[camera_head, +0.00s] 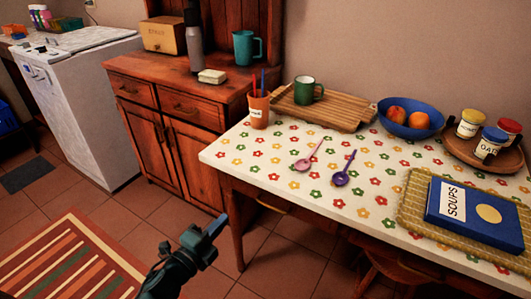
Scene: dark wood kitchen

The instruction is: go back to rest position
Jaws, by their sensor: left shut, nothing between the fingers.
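My left gripper (215,229) shows at the lower middle of the head view. It is shut and empty, held over the tiled floor in front of the table's left end, apart from the table. My right gripper is not in view. The table (228,156) has a flowered white top and stands to the right of my left gripper.
On the table are a pink spoon (306,157), a purple spoon (344,168), an orange cup (259,110), a blue fruit bowl (410,131) and a blue book (475,214). A wooden cabinet (173,124) stands behind. The floor (140,212) at left is clear beside a striped rug (68,263).

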